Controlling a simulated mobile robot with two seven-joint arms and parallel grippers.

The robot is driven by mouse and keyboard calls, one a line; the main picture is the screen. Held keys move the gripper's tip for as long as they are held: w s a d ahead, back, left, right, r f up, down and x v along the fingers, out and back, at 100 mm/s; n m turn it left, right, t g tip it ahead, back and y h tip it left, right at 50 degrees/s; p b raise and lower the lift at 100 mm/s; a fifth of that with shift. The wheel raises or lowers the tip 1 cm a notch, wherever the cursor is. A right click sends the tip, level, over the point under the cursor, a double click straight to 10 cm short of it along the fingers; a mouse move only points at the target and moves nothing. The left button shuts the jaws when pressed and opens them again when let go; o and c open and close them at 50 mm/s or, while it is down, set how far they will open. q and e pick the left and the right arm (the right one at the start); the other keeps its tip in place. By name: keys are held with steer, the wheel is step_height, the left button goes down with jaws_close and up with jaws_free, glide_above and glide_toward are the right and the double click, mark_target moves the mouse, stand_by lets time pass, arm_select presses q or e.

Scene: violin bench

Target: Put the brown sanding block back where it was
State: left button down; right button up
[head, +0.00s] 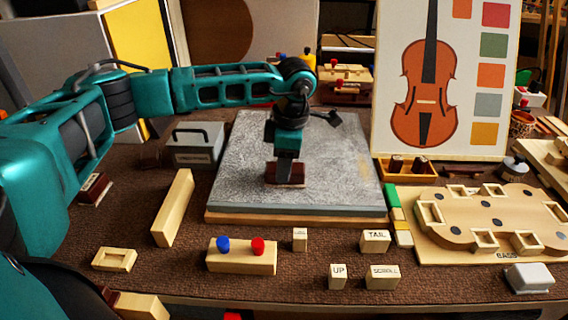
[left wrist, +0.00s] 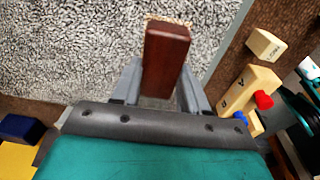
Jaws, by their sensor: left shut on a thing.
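The brown sanding block (head: 285,180) is a dark red-brown block at the middle of the grey, rough-topped slab (head: 240,150). My left gripper (head: 286,166) points down and is shut on it. In the left wrist view the block (left wrist: 165,55) sticks out between the two fingers (left wrist: 157,90), over the speckled grey surface (left wrist: 90,45). I cannot tell whether the block touches the slab. My right gripper is not in view.
Left of the slab are a grey box with a handle (head: 195,145), a pale wooden bar (head: 173,207) and another dark brown block (head: 94,188). In front are a pegged block (head: 242,256) and small labelled blocks (head: 375,241). A violin-shaped board (head: 440,235) lies right.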

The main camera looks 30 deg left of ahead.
arm_select(q)
steer(key=c, duration=1)
jaws_free()
steer(key=shift+f, duration=0.15)
steer(key=shift+c, duration=0.2)
steer(key=o, duration=0.5)
steer(key=r, duration=0.4)
steer(key=d+r+p, duration=0.1)
steer(key=r, duration=0.7)
steer(key=shift+w+d+r, duration=0.15)
steer(key=shift+r, duration=0.05)
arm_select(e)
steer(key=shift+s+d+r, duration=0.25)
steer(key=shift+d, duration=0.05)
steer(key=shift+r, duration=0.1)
